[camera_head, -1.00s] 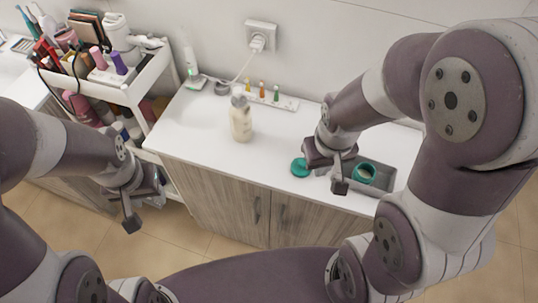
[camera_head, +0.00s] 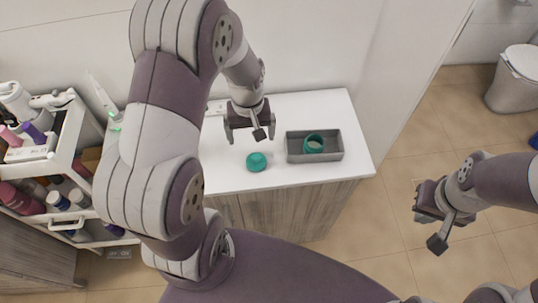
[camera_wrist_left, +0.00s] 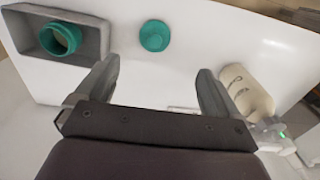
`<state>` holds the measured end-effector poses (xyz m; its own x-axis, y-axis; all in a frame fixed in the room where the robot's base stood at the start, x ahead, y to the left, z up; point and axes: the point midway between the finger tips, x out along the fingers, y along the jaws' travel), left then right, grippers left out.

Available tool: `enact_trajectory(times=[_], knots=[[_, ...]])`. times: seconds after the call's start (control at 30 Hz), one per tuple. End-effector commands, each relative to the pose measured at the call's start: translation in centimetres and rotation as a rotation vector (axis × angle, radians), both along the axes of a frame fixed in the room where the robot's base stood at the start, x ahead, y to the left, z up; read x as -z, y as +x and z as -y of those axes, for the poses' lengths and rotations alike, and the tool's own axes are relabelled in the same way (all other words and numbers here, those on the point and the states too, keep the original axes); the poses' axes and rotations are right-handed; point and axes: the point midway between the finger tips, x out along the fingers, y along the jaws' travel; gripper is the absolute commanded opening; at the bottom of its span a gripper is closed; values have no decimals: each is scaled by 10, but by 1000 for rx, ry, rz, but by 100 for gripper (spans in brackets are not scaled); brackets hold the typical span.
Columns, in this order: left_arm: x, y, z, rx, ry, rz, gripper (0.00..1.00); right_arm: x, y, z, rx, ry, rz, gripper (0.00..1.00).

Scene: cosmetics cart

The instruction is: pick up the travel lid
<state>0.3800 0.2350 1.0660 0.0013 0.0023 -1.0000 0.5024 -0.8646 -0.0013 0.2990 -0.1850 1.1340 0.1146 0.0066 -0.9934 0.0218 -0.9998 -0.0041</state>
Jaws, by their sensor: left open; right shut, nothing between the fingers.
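The teal round travel lid (camera_head: 257,161) lies on the white counter, near its front edge and left of the grey tray. It also shows in the left wrist view (camera_wrist_left: 155,35), beyond the fingertips and between their lines. My left gripper (camera_head: 248,130) is open and empty above the counter, just behind the lid in the head view and apart from it. The fingers also show in the left wrist view (camera_wrist_left: 157,85). My right gripper (camera_head: 436,220) is shut and empty, out over the floor to the right of the counter.
A grey tray (camera_head: 295,148) holding a teal open-topped container (camera_head: 314,143) stands right of the lid. A cream bottle (camera_wrist_left: 247,92) stands on the counter at the right of the left wrist view. A loaded cart (camera_head: 75,140) stands left of the counter. The counter's right end is clear.

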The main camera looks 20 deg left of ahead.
Motion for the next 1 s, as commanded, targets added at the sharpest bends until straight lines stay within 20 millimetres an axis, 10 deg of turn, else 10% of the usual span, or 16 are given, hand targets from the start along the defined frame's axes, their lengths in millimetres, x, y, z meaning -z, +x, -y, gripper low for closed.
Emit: enact_trajectory(times=[0.63,0.93,1.0], knots=[[116,7,0,-24,-1,-9,96,-32,0,0,0,0,1,0],[129,8,0,-24,0,-4,96,-32,0,0,0,0,0,0],[128,8,0,-24,0,-4,76,-32,0,0,0,0,0,0]])
